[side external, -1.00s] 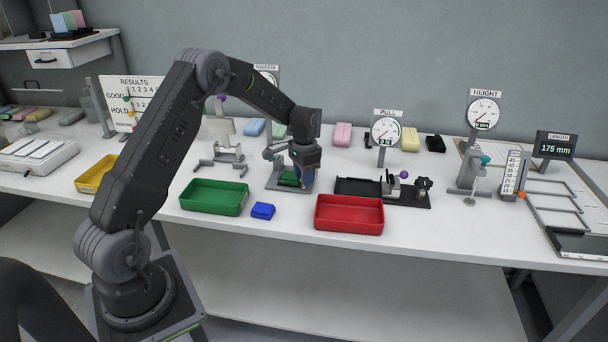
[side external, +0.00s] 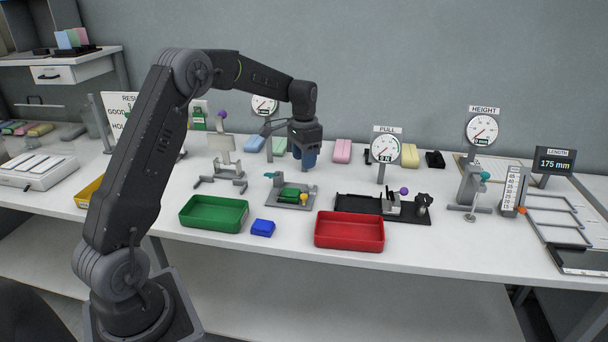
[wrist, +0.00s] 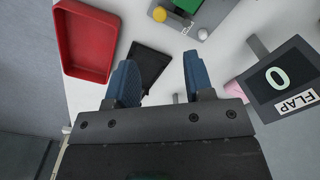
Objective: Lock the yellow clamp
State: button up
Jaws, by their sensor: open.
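A grey fixture plate (side external: 281,203) holds a green pack (side external: 289,194). A yellow knob (side external: 304,197), which looks like the yellow clamp, stands at the plate's right end, beside the pack. In the wrist view, the yellow knob (wrist: 160,14) and part of the green pack (wrist: 188,5) show at the top edge. I cannot tell whether the clamp is locked. My gripper (side external: 304,160) hangs above and behind the fixture, apart from it. In the wrist view, its blue fingers (wrist: 162,78) are spread, with nothing between them.
A teal-knobbed lever (side external: 269,175) stands at the plate's left. A green tray (side external: 214,229), blue block (side external: 262,228) and red tray (side external: 349,246) lie in front. A black pull rig (side external: 360,205) stands right. A FLAP display (wrist: 285,80) reads 0 in the wrist view.

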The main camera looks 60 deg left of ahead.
jog(key=shift+r, duration=1.3)
